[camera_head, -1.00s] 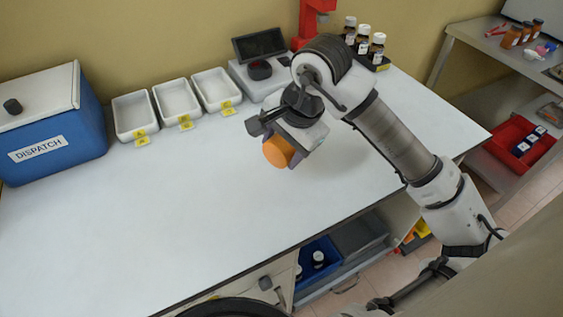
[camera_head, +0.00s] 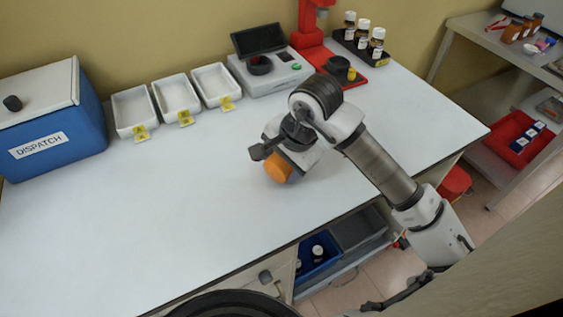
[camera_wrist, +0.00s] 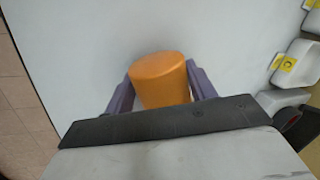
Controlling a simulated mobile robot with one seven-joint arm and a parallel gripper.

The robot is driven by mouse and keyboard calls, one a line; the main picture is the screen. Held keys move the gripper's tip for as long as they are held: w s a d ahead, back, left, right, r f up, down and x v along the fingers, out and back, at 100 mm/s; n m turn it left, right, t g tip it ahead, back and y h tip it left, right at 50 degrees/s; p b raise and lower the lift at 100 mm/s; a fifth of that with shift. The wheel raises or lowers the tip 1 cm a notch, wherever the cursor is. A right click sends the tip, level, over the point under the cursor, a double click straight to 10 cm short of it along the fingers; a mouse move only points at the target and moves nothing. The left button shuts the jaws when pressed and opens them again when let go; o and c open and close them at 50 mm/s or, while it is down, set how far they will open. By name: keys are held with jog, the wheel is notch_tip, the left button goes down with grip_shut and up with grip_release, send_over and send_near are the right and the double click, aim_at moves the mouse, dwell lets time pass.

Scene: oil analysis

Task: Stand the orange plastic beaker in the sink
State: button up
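The orange plastic beaker (camera_head: 278,168) is at my gripper (camera_head: 283,163), over the white bench top, in the head view. In the wrist view the beaker (camera_wrist: 160,80) sits between the two purple fingers of my gripper (camera_wrist: 160,90), which press against its sides. The beaker appears tilted in the head view. I cannot tell how far it is above the bench. No sink shows in either view.
The white bench (camera_head: 150,215) is clear at its middle and left. A blue dispatch box (camera_head: 55,125), white trays (camera_head: 175,97), a scale (camera_head: 270,72) and a red stand (camera_head: 310,40) line the back. Brown bottles stand in a dark rack (camera_head: 350,45). A blue bin (camera_head: 318,268) sits below.

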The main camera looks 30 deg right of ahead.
jog(key=o, duration=0.4)
jog(key=shift+r, duration=0.15)
